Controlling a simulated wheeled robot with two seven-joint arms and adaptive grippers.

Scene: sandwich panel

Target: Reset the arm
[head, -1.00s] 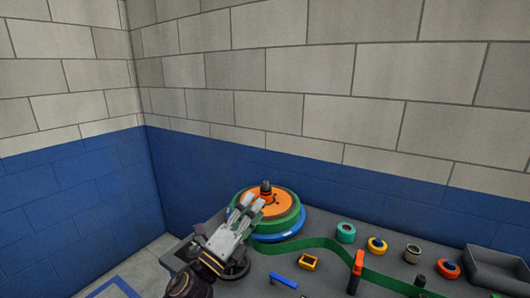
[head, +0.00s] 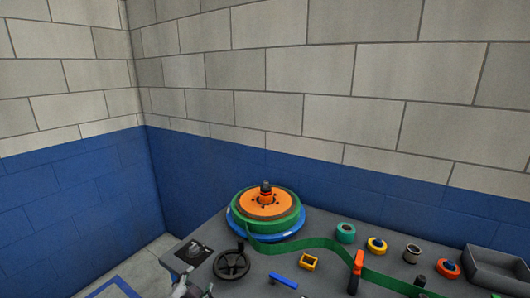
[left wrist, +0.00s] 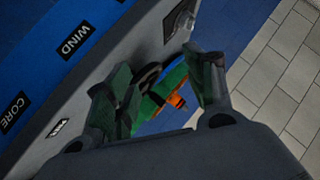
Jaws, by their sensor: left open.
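My left gripper (head: 188,288) shows only in part at the bottom edge of the head view, in front of the table's left end. In the left wrist view its two fingers (left wrist: 160,80) stand wide apart, and nothing is held between them. The reel (head: 267,205), with an orange top, green band and blue base, stands at the back of the table, apart from the gripper. Behind the fingers in the wrist view are parts of the green band and something orange. My right gripper is in neither view.
A black handwheel (head: 232,265) is on the grey table (head: 320,270) near the gripper. A green strip (head: 312,243) runs right from the reel. Several small rings, a blue bar (head: 284,281), an orange upright piece (head: 358,262) and a grey tray (head: 494,268) are to the right.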

